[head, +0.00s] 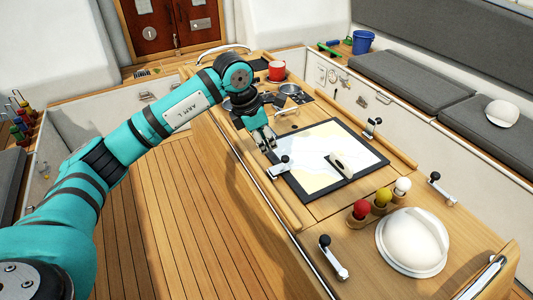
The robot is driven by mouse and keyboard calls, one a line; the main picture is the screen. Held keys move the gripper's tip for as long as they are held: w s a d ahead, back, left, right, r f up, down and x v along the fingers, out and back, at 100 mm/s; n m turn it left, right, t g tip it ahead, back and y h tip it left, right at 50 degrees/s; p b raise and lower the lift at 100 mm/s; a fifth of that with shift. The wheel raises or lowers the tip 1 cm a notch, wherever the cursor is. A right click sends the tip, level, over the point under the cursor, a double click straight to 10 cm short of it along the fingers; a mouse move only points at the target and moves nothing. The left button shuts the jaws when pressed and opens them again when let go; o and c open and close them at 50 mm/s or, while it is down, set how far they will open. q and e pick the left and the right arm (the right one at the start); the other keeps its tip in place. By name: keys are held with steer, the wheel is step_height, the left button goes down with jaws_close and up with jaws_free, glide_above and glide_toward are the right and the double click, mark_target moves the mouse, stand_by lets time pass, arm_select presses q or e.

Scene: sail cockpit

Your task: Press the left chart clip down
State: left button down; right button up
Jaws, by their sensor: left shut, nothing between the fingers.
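The chart (325,150) lies in a dark frame on the wooden cockpit table. The left chart clip (280,166), a small silver lever on a dark base, sits at the chart's left edge. Its lever looks tilted, but I cannot tell how far. My left gripper (268,143) is shut and empty, pointing down just behind the left clip, near the chart's left edge. I see a small gap between the fingers and the clip. The right chart clip (373,127) stands at the chart's far right edge. My right gripper is not in view.
Red, yellow and white knobs (381,198) and a white dome (412,241) stand nearer. A red mug (277,70) and pans are at the far end. Wooden rails edge the table.

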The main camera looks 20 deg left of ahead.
arm_select(q)
steer(key=w+d+r+b, duration=0.2)
steer(key=w+r, duration=0.1)
steer(key=r, duration=0.6)
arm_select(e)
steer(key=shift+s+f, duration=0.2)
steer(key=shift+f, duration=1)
arm_select(q)
steer(key=shift+d, duration=0.1)
